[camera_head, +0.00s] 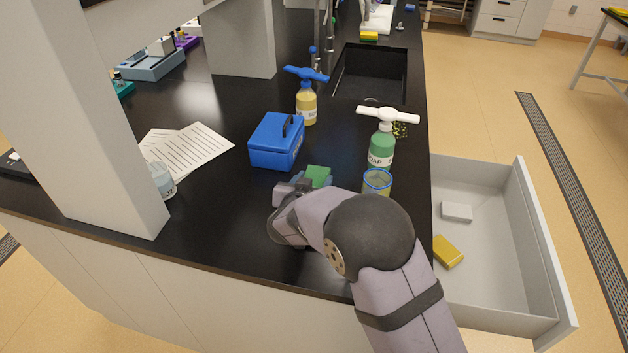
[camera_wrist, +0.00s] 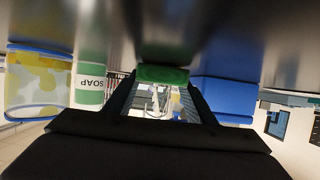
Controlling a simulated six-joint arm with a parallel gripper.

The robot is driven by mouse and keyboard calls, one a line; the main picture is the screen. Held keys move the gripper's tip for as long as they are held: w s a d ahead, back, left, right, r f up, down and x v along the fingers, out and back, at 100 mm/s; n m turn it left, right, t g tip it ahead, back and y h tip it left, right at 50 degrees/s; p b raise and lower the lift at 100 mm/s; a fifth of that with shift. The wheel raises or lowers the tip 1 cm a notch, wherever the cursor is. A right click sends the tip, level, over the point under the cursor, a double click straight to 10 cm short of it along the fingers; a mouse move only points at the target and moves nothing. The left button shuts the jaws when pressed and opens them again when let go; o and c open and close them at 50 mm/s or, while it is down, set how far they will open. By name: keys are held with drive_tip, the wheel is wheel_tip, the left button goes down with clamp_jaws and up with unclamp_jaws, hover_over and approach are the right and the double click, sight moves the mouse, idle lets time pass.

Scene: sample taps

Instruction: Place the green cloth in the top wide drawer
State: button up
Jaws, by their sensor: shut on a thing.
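The green cloth (camera_head: 318,176) is a small folded pad near the front of the black counter. My gripper (camera_head: 305,184) is low over the counter and shut on the cloth. In the wrist view the cloth (camera_wrist: 163,74) shows between the two fingertips (camera_wrist: 163,86). Part of it is hidden by the gripper in the head view. A wide light-grey drawer (camera_head: 478,277) stands pulled open at the right, below the counter edge. It holds a white block (camera_head: 456,211) and a yellow sponge (camera_head: 448,251). My gripper is left of the drawer, with my forearm passing near its left side.
A blue box (camera_head: 277,142) stands just behind my gripper. A green soap bottle (camera_head: 381,150) and a blue-rimmed patterned cup (camera_head: 377,183) stand to its right. A yellow bottle (camera_head: 306,107), papers (camera_head: 190,148) and a sink (camera_head: 370,75) are farther off.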

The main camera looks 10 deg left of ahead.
drive_tip(key=shift+f, duration=0.1)
drive_tip(key=o, duration=1.1)
drive_tip(key=shift+o, duration=0.6)
drive_tip(key=b+v, duration=0.1)
drive_tip(key=v, duration=1.1)
